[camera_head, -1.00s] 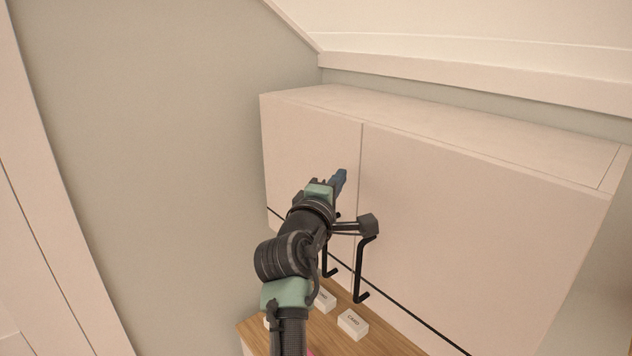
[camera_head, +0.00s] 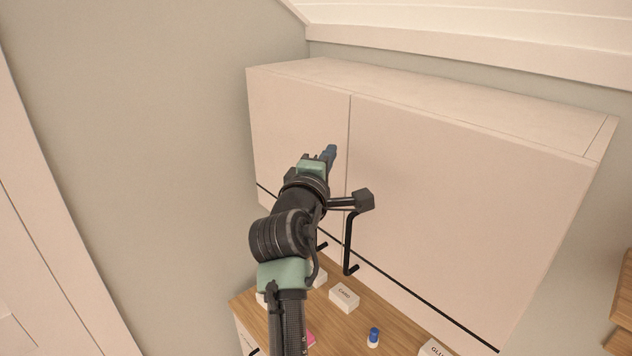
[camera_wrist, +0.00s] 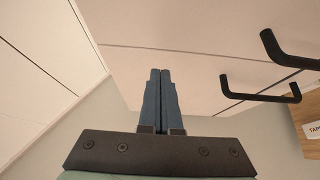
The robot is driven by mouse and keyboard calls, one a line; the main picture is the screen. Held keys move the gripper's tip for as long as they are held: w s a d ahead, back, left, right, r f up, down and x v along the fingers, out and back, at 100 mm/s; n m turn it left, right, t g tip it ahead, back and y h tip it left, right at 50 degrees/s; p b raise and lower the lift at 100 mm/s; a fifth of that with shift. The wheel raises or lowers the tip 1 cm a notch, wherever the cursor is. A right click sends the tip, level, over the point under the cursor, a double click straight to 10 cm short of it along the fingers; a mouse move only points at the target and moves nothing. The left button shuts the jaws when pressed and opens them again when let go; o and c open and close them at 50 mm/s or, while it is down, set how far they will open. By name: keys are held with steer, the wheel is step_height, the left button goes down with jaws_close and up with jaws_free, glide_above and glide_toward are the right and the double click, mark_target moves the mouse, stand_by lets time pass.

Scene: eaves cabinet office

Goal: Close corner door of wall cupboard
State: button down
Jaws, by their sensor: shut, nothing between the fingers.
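The white wall cupboard has two doors side by side in the head view. The left door, by the wall corner (camera_head: 298,115), looks flush with the wider right door (camera_head: 440,190), with a thin seam between them. A black bar handle (camera_head: 348,245) hangs low on the right door near the seam. A second handle is mostly hidden behind my arm; both handles show in the wrist view, the nearer one at the right edge (camera_wrist: 290,57). My gripper (camera_head: 331,150) is shut and empty, in front of the corner door near the seam. Whether its tips touch the door I cannot tell.
Below the cupboard is a wooden top (camera_head: 318,318) with a white box (camera_head: 344,297), a blue-capped bottle (camera_head: 373,337) and other small boxes. The sloped ceiling is close above the cupboard. A wooden shelf (camera_head: 622,300) stands at the far right. The left wall is bare.

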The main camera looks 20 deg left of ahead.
steer(key=s+d+b, duration=0.1)
steer(key=s+b, duration=0.3)
steer(key=s, duration=0.6)
steer(key=shift+s+d, duration=0.35)
steer(key=shift+d, duration=0.05)
steer(key=s+d+r+m+t+h+b, duration=0.1)
steer(key=s+d+r+m+t, duration=0.3)
steer(key=s+d+r+m, duration=0.4)
steer(key=s+d+r+m+t+h+b, duration=0.1)
steer(key=s+d+r+m+t+b, duration=0.2)
steer(key=d, duration=1)
steer(key=s+r+m+t, duration=0.2)
steer(key=s+r+m, duration=0.3)
steer(key=r+m, duration=0.2)
steer(key=shift+s+r+m+t+h+b, duration=0.15)
steer(key=shift+r+m+t+h+b, duration=0.2)
steer(key=shift+m, duration=0.55)
